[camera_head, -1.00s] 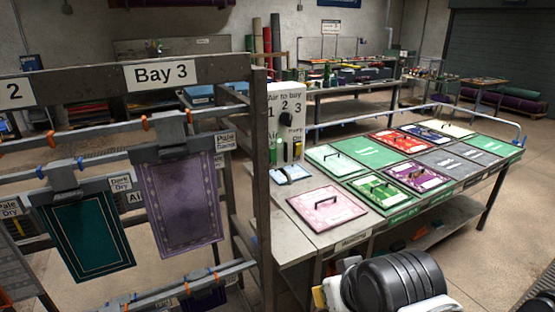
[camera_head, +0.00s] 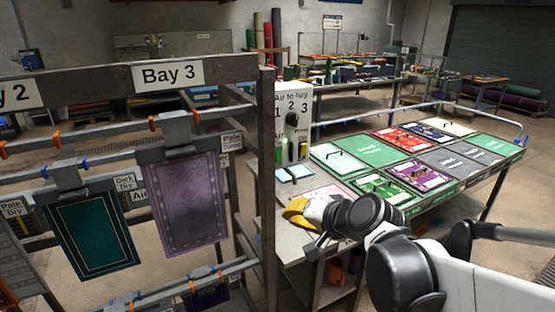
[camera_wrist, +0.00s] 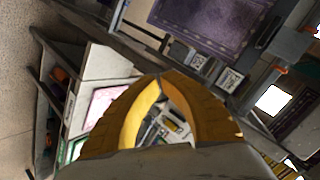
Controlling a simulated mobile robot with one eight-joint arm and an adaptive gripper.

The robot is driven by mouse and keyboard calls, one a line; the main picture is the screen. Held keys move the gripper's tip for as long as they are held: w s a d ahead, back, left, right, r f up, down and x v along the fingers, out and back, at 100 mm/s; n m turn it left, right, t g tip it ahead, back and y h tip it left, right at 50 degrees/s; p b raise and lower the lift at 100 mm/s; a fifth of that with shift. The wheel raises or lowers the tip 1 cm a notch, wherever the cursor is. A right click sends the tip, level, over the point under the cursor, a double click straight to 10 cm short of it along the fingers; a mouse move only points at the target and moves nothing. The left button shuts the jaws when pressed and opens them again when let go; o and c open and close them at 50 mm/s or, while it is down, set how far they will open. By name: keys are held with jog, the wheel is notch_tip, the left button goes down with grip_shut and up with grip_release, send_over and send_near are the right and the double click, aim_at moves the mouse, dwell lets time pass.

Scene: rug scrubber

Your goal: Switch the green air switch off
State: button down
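The white air panel (camera_head: 300,100) marked "Air to bay 1 2 3" stands on the bench behind the rack post. It carries a black knob (camera_head: 291,119), the green switch (camera_head: 280,155) low on its left and a yellow part low on its right (camera_head: 303,148). The green switch is small and its position cannot be read. My gripper (camera_head: 293,211) is in front of and below the panel, apart from it. In the wrist view its yellow fingers (camera_wrist: 162,76) meet at the tips with nothing held. Part of the panel area shows through the gap between them.
The bench holds several coloured boards, including a pink one (camera_head: 325,192) beside my arm. Two pale blue pads lie below the panel.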

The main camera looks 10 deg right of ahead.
aim_at(281, 161)
jog(key=w+d+r+m+t, duration=0.1)
jog(key=w+d+m+t, duration=0.1)
jog(key=w, duration=0.4)
jog(key=w+d+r+m+t+p, duration=0.1)
jog(key=w+d+m+t, duration=0.1)
jog(key=w+d+m, duration=0.3)
jog(key=shift+w+d+r+m+t, duration=0.25)
jog(key=shift+w+r+m+t, duration=0.05)
jog(key=shift+w+m, duration=0.3)
jog(key=b+x, duration=0.3)
jog(key=x, duration=1)
jog(key=shift+f, duration=0.1)
jog(key=shift+w+a, duration=0.1)
jog(key=shift+w, duration=0.4)
